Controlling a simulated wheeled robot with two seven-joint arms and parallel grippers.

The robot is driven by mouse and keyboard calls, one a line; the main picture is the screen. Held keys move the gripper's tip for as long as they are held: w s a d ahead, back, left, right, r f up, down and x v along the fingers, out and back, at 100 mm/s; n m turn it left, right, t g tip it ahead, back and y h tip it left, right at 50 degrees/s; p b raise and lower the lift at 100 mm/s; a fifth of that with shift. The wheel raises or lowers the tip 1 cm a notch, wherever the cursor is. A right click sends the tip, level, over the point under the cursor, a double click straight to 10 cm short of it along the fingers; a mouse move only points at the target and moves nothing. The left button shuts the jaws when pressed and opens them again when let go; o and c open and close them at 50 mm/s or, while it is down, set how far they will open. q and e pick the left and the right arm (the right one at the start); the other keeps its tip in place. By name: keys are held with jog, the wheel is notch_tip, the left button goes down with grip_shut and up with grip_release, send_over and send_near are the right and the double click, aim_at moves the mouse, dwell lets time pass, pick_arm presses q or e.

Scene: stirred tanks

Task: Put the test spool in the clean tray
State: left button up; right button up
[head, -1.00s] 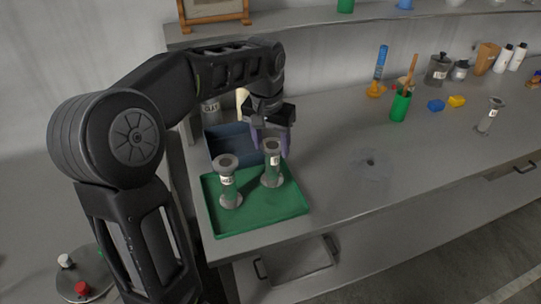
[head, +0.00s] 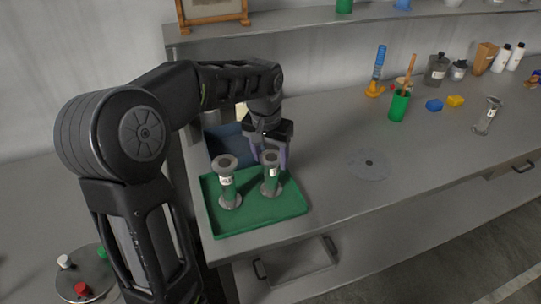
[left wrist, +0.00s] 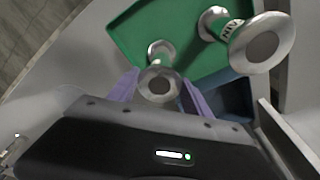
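Two spools with silver flanges, green bodies and white labels are in the green tray (head: 255,221) at the bench's near left. The left spool (head: 228,185) stands upright; in the left wrist view it is the larger one (left wrist: 258,47). The right spool (head: 271,176) appears upright, with its top flange between my left gripper's purple fingers (left wrist: 160,90). My left gripper (head: 270,155) points down over it and looks open, a finger on each side. A third spool (head: 488,116) stands at the far right. My right gripper is not seen.
A dark blue tray (head: 222,140) lies behind the green tray, close to my left gripper. A flat grey disc (head: 369,164) lies mid-bench. A green cup (head: 399,106), blue and yellow blocks and bottles stand further back. The bench front right of the trays is clear.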

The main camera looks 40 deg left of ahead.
pick_arm(q)
jog(key=o, duration=0.4)
jog(key=shift+r, duration=0.15)
jog(key=r, duration=0.4)
jog(key=s+r, duration=0.1)
jog(key=r, duration=0.7)
jog(key=shift+s+d, duration=0.1)
jog(key=shift+s, duration=0.3)
